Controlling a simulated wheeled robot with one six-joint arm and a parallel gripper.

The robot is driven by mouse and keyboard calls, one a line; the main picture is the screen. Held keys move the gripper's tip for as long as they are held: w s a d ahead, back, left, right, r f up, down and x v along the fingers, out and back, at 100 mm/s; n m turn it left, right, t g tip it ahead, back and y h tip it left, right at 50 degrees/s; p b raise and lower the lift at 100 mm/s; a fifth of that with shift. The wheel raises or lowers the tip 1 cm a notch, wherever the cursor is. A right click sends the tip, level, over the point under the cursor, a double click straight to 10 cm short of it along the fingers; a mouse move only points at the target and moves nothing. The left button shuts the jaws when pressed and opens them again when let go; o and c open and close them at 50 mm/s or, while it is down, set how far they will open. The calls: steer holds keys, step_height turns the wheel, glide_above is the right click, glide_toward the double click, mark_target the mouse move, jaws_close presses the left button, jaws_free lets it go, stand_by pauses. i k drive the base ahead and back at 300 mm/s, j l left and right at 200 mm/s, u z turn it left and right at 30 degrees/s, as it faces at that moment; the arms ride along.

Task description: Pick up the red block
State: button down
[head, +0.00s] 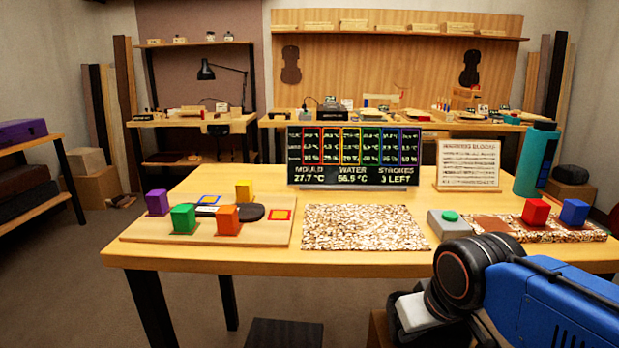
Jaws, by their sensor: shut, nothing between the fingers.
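The red block (535,212) stands upright on a speckled strip (590,236) at the right of the bench, just left of a blue block (574,212). Nothing touches it from above. My blue arm with its dark round joint reaches in from the lower right, in front of the bench edge and nearer to me than the block. The fingers of my gripper cannot be made out in the head view.
A grey box with a green button (450,216) stands left of the strip. A teal bottle (536,160) stands behind the blocks. A display panel (352,160) and a card (468,165) stand at the back. A board (140,232) with several coloured blocks is left.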

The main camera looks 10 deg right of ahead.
mark_target(536, 211)
steer(key=z, duration=1.25)
